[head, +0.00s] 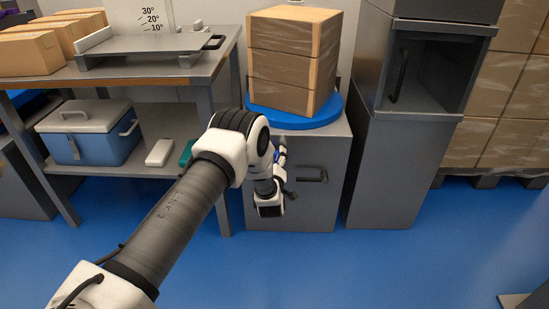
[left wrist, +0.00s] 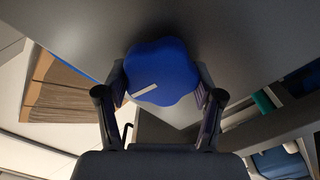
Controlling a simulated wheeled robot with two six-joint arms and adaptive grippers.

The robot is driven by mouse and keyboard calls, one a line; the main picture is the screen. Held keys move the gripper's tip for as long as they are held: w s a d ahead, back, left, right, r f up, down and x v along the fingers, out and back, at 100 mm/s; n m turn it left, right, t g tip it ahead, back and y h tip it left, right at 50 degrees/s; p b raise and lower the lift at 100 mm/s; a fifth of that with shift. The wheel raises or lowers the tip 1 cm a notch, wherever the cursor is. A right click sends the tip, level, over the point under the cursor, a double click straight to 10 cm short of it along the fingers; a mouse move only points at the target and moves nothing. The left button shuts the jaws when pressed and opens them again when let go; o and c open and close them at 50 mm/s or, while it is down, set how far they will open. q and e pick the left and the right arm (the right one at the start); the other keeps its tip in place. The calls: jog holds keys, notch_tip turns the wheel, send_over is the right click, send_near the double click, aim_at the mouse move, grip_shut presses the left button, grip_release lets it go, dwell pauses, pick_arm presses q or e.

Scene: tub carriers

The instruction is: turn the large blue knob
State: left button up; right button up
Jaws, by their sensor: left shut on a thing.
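The large blue knob (left wrist: 165,68) has a lobed rim and a white pointer line, which points to the left and slightly down in the left wrist view. It sits on the front of a grey cabinet (head: 318,205). My left gripper (left wrist: 162,88) has one finger on each side of the knob and is shut on it. In the head view, my left gripper (head: 281,168) is at the cabinet's upper left front, and my arm hides most of the knob. My right gripper is not in view.
A blue turntable (head: 312,120) with stacked wrapped boxes (head: 292,55) tops the cabinet. A dark handle (head: 312,179) is right of my gripper. A workbench (head: 120,72) with a blue cooler (head: 95,143) stands left, a grey machine (head: 395,160) right. Blue floor in front is clear.

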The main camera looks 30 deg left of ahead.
pick_arm(q)
jog(key=shift+n, duration=0.9)
jog(key=o, duration=1.1)
jog(key=shift+f, duration=0.1)
jog(key=shift+o, duration=0.2)
jog(key=v, duration=1.2)
jog(key=shift+s+a, duration=0.1)
jog(key=shift+s, duration=0.05)
